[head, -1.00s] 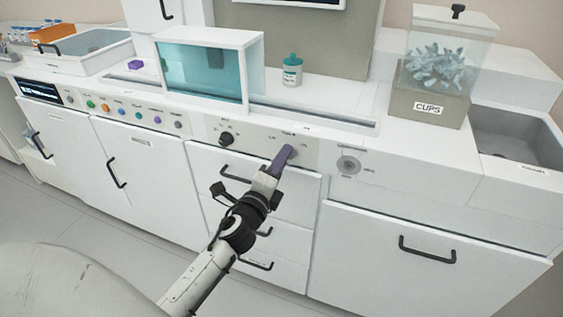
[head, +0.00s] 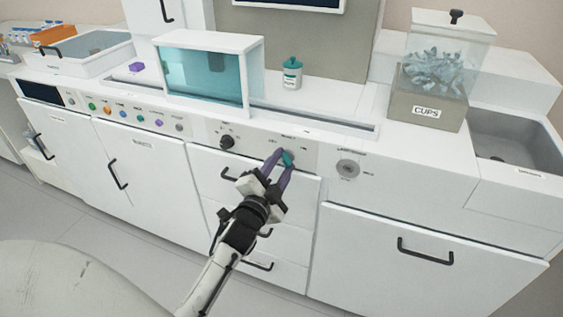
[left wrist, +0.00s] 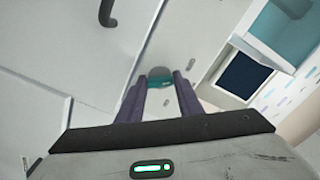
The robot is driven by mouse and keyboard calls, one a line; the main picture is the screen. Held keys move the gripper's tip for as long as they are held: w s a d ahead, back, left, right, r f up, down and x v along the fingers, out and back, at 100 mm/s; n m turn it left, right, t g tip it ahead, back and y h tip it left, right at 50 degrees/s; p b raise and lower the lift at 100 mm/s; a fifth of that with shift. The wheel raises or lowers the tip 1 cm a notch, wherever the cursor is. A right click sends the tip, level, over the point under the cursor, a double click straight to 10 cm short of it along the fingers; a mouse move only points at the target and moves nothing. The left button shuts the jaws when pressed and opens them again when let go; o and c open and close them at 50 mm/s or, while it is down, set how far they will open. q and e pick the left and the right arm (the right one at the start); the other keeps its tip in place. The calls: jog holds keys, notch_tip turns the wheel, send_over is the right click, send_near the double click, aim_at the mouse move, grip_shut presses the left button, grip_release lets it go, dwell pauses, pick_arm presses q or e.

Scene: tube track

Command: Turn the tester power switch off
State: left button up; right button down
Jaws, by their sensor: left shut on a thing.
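The teal power switch knob (head: 287,157) sits on the white front panel of the bench, right of a black knob. My left gripper (head: 280,162) reaches it from below, its two purple fingers spread on either side of the knob and shut on it. In the left wrist view the teal knob (left wrist: 160,83) shows between the fingertips, in front of a round grey base. The labels by the switch are too small to read. The small display (head: 40,91) at the panel's left end is dark. My right gripper is out of view.
The black knob (head: 227,142) is left of the switch, and a round grey dial (head: 348,169) is right of it. Drawer handles (head: 232,174) stick out below, close to my left arm. A teal-windowed box (head: 205,75) and a teal-capped jar (head: 292,73) stand on the bench.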

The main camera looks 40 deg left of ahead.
pick_arm(q)
jog(key=shift+n+p, duration=0.3)
jog(key=shift+n, duration=0.7)
jog(key=o, duration=1.1)
notch_tip(320, 180, up, 10)
jog(key=shift+r+p, duration=0.1)
jog(key=shift+p, duration=0.9)
